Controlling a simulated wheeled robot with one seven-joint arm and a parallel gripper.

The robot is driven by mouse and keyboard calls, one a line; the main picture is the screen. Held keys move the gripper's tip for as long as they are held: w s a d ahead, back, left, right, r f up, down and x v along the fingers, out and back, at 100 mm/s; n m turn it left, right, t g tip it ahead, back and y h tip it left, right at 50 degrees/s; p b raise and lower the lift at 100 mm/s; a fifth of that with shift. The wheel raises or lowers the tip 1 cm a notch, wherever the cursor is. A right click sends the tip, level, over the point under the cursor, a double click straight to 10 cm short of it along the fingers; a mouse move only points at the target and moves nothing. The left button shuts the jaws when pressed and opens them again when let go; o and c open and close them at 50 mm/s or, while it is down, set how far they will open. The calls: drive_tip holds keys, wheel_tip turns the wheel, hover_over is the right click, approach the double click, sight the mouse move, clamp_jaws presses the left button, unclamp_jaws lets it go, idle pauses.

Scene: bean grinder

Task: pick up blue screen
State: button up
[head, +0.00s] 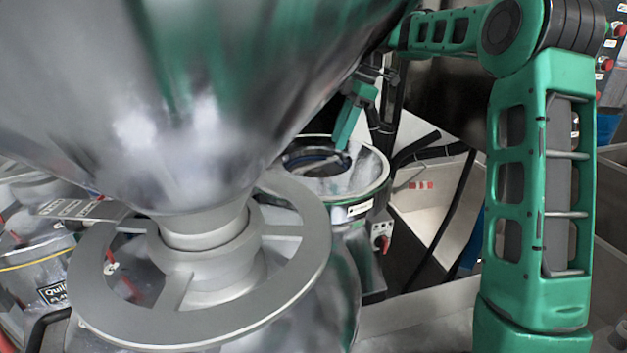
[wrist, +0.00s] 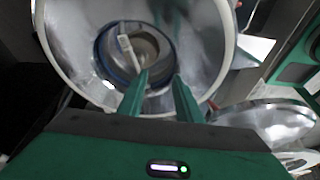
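The blue screen (wrist: 112,74) shows in the wrist view as a dark blue ring inside a wide round metal bowl (wrist: 72,40), with a pale bar across its opening. In the head view the blue screen (head: 290,161) is partly visible inside the round metal vessel (head: 372,182) behind the hopper. My gripper (wrist: 160,84) is open, its two green fingers apart over the near side of the bowl. In the head view my gripper (head: 341,148) reaches down at the vessel's opening. I cannot tell whether a finger touches the ring.
A large shiny metal hopper (head: 200,110) fills the left of the head view, above a spoked grey ring (head: 95,300). A box with a red button (head: 381,241) is below the vessel. Dark hoses (head: 455,215) hang to its right.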

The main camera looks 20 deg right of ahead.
sight(317, 164)
drive_tip(key=w+n+y, duration=0.1)
drive_tip(key=w+n, duration=0.4)
drive_tip(key=x, duration=1)
drive_tip(key=shift+w+a+f, duration=0.1)
drive_tip(key=shift+w+a, duration=0.05)
drive_tip(key=shift+a, duration=0.2)
clamp_jaws()
idle(1.1)
